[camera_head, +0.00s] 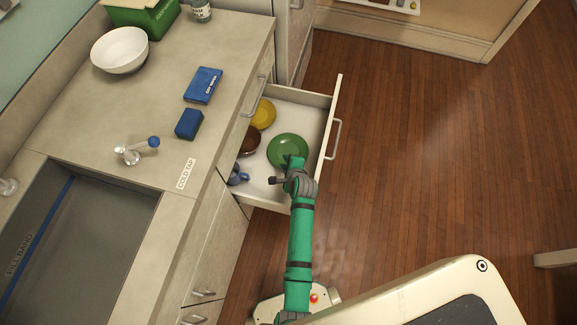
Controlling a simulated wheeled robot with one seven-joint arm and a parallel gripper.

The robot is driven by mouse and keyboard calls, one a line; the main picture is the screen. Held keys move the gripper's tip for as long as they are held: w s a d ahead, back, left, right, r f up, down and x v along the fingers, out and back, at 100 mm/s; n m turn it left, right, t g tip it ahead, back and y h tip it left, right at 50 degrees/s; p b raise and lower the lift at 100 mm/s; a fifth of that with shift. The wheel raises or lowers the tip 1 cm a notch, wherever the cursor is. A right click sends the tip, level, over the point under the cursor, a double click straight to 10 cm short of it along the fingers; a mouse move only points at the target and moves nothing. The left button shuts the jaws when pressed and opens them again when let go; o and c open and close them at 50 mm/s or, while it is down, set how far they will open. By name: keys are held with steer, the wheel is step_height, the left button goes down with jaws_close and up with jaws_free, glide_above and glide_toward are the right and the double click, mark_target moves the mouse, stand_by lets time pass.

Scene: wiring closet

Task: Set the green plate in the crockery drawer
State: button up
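The green plate (286,145) shows inside the outline of the open drawer (327,118). It looks roughly level, but I cannot tell whether it rests on the drawer floor or is just above it. My gripper (293,163) is at the plate's near edge, overlapping it in the picture. Its fingers are too small and hidden to show whether they hold the rim. A yellow plate (263,113), a brown bowl (250,142) and a blue mug (238,176) are also in the drawer, to the left of the green plate.
The counter (225,50) lies left of the drawer, with a white bowl (119,49), a green box (143,17), a blue book (203,85), a blue block (189,124) and a tap (134,152). A sink (85,245) is at lower left.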

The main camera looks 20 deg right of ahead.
steer(key=s+a+r+n+t, duration=0.1)
steer(key=s+a+r+n, duration=0.2)
steer(key=s, duration=0.4)
steer(key=s+a+r+n+t+h, duration=0.1)
steer(key=s+a+r+n, duration=0.2)
steer(key=s, duration=0.4)
steer(key=s+a+r+n, duration=0.2)
steer(key=s+a+n, duration=0.15)
steer(key=s, duration=0.35)
steer(key=s+a+r+n+t, duration=0.2)
steer(key=s+r+n, duration=0.4)
steer(key=r, duration=0.4)
steer(key=s+a+r+n+t+y, duration=0.1)
steer(key=s+a+r+n+t, duration=0.1)
steer(key=s+a+r+n, duration=0.2)
steer(key=s+r+n, duration=0.3)
steer(key=r, duration=0.2)
steer(key=shift+s+r+n, duration=0.3)
steer(key=shift+r+n, duration=0.05)
